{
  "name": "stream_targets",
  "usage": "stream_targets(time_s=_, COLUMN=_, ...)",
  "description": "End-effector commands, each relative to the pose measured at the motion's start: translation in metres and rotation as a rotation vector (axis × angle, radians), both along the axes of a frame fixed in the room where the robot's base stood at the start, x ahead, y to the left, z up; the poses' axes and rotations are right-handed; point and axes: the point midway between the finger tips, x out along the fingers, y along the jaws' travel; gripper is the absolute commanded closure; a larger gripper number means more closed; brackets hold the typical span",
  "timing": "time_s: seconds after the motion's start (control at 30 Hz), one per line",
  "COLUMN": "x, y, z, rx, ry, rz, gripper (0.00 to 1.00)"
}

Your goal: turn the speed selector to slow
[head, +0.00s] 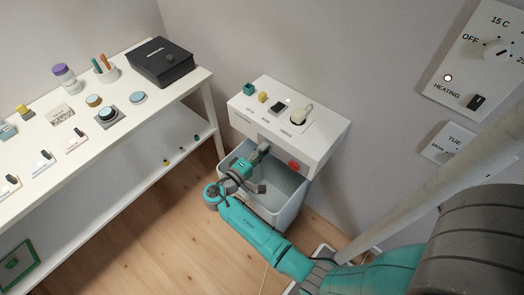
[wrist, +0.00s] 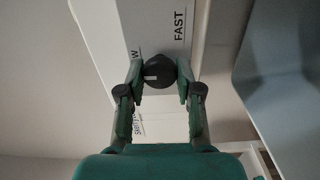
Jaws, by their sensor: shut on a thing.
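The speed selector is a round black knob (wrist: 160,72) on a pale panel in the wrist view. The word FAST (wrist: 180,27) stands beside it on the upper right. Part of another word ending in W (wrist: 137,55) shows to its left. A small pale mark shows on the knob's left half; I cannot tell exactly where it points. My gripper (wrist: 160,80) is shut on the knob, one finger pad on each side. In the head view my gripper (head: 262,149) is at the front of the white control box (head: 322,143), and it hides the knob.
A red button (head: 293,166) is on the box's front, right of my gripper. A grey-white bin (head: 290,208) stands below. Small blocks and a pale plug-like piece (head: 301,115) are on top. A white shelf table (head: 110,150) with several items stands left; wall panels (head: 480,60) are right.

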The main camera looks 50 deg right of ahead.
Motion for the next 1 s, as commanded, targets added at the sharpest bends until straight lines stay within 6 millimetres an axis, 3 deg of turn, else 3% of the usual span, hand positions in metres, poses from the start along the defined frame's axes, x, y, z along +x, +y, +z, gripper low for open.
stream_targets(time_s=0.6, x=0.0006, y=0.0001, z=-0.0005, rx=0.000, ry=0.042, rz=0.002, gripper=1.00)
stream_targets(time_s=0.63, x=0.0006, y=0.0001, z=-0.0005, rx=0.000, ry=0.042, rz=0.002, gripper=0.61)
stream_targets(time_s=0.7, x=0.0005, y=0.0001, z=-0.0005, rx=0.000, ry=0.042, rz=0.002, gripper=0.43)
stream_targets(time_s=1.0, x=0.0003, y=0.0005, z=-0.0003, rx=-0.001, ry=0.041, rz=0.001, gripper=0.42)
